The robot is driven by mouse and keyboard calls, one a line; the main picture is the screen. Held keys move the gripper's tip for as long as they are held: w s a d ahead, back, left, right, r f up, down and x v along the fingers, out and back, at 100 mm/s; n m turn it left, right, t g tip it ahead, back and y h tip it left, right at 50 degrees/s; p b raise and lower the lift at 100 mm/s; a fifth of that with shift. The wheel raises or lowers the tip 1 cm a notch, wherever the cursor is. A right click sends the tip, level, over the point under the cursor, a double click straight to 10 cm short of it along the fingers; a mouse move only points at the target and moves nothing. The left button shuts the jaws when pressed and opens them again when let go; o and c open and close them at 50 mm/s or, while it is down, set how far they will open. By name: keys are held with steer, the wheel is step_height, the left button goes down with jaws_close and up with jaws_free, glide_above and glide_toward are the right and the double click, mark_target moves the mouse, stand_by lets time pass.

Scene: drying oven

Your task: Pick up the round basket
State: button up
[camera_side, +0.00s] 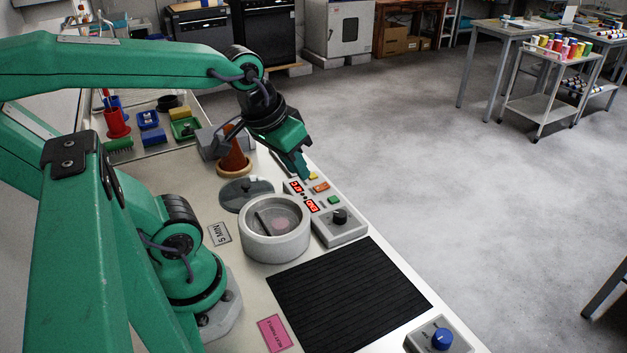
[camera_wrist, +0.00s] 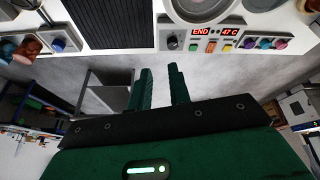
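A round pale grey vessel (camera_side: 275,243) stands on the bench, open at the top. Inside it lies a round grey piece with a thin bar across and a pinkish patch (camera_side: 281,222); this may be the round basket, but I cannot tell for sure. A dark grey round lid (camera_side: 246,194) lies flat behind the vessel. My gripper (camera_side: 303,172) is above the bench behind the vessel, apart from it. In the wrist view my gripper (camera_wrist: 159,70) shows two green fingers with a gap and nothing between them. The vessel's lower rim (camera_wrist: 205,18) shows at the top there.
A control panel (camera_side: 342,226) with red displays reading END and 47C in the wrist view stands beside the vessel. A black ribbed mat (camera_side: 350,294) lies in front. A reddish-brown cone (camera_side: 236,156), a grey block and a tray of small items stand behind. Open floor lies right.

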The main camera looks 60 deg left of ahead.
steer(key=a+f+n+g, duration=0.3)
steer(key=a+f+n, duration=0.2)
steer(key=n, duration=0.3)
steer(key=n+g+h, duration=0.1)
steer(key=n+g, duration=0.2)
steer(key=n, duration=0.5)
glide_above(263, 223)
step_height(263, 223, down, 8)
steer(key=shift+w+a+f, duration=0.15)
steer(key=shift+w, duration=0.25)
steer(key=shift+f, duration=0.1)
steer(key=shift+s+f, duration=0.15)
steer(key=shift+f, duration=1.1)
steer(key=shift+s+f, duration=0.1)
steer(key=shift+f, duration=1.15)
jaws_close()
